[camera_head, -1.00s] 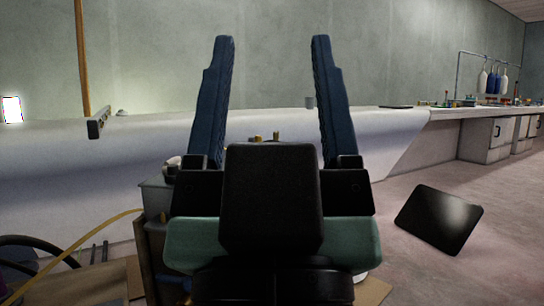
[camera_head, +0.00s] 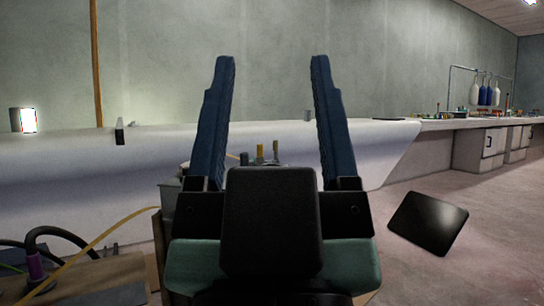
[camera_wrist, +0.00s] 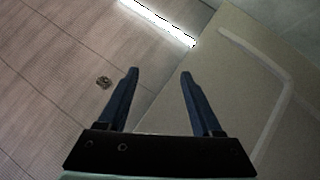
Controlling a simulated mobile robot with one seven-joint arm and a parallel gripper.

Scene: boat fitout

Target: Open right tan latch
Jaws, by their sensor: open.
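My gripper (camera_head: 273,62) is open and empty in the head view. Its two blue fingers point up, well apart, in front of the grey wall. In the wrist view my gripper (camera_wrist: 158,74) is also open, with nothing between the fingers. I cannot make out a tan latch in either view. My gripper and arm hide the middle of the scene in the head view. Small yellow upright pieces (camera_head: 261,152) show just above the black wrist part, but I cannot tell what they are.
A long white hull-like body (camera_head: 75,165) runs across behind my gripper. White cabinets (camera_head: 480,150) stand under a bench at the far right. A black panel (camera_head: 428,222) is at the right. Hoses (camera_head: 75,240) and a board (camera_head: 85,280) are at lower left.

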